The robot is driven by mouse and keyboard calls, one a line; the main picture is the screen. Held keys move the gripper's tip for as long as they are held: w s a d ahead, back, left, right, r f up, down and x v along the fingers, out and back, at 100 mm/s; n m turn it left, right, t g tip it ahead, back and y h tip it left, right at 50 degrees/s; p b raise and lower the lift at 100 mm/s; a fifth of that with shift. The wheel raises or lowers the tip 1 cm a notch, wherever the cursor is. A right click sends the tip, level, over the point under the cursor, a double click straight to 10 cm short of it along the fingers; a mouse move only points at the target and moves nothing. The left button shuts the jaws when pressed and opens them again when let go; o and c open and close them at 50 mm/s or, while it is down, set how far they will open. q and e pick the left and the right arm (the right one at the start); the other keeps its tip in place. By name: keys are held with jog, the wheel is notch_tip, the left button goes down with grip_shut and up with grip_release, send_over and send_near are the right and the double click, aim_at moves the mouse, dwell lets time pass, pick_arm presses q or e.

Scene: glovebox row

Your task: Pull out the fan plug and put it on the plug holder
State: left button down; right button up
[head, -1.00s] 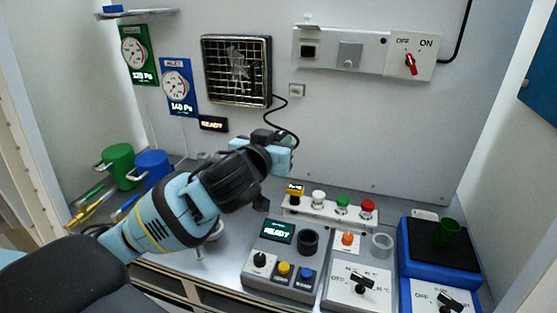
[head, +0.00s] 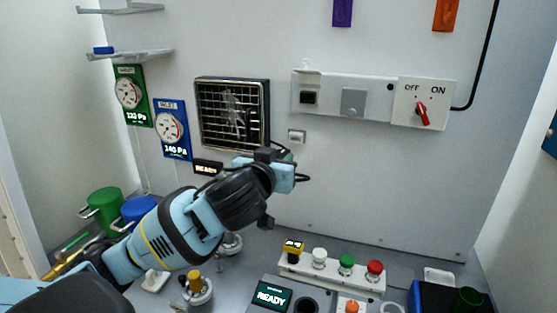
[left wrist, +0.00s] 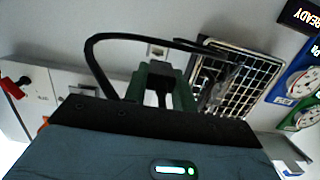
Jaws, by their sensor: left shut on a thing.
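The fan (head: 232,113) is a square black unit with a wire grille on the back wall. My left gripper (head: 284,160) is raised just below and right of it, in front of the wall. In the left wrist view its dark green fingers (left wrist: 162,72) are shut on a black thing, which looks like the fan plug (left wrist: 160,98), mostly hidden. The black cord (left wrist: 97,62) loops from the fan side round to the gripper. A small grey wall plate (head: 297,136) is just above the gripper; I cannot tell whether it is the plug holder. My right gripper is out of view.
A white panel (head: 376,108) with a black socket and a red OFF/ON switch (head: 422,113) is on the wall to the right. Gauges (head: 171,129) hang on the left. A button bar (head: 332,276) and a READY box (head: 271,296) stand on the bench below.

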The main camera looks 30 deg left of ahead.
aim_at(285, 151)
pick_arm(q)
jog(key=shift+s+f, duration=0.1)
jog(key=shift+f, duration=0.05)
jog(key=shift+r+x, duration=0.2)
jog(key=shift+x, duration=1.25)
jog(key=shift+r+x, duration=0.2)
jog(key=shift+x, duration=1.3)
jog(key=shift+w+a+r, duration=0.1)
jog(key=shift+w+a, duration=0.05)
jog(key=shift+w, duration=0.5)
jog(key=shift+w+a+r, duration=0.1)
jog(key=shift+w+a, duration=0.05)
jog(key=shift+w, duration=0.55)
dwell(0.4)
jog(key=c, duration=1.1)
grip_release()
jog(key=shift+w+f, duration=0.1)
jog(key=shift+o, duration=0.2)
jog(key=shift+v, duration=3.95)
jog(key=shift+f, duration=0.1)
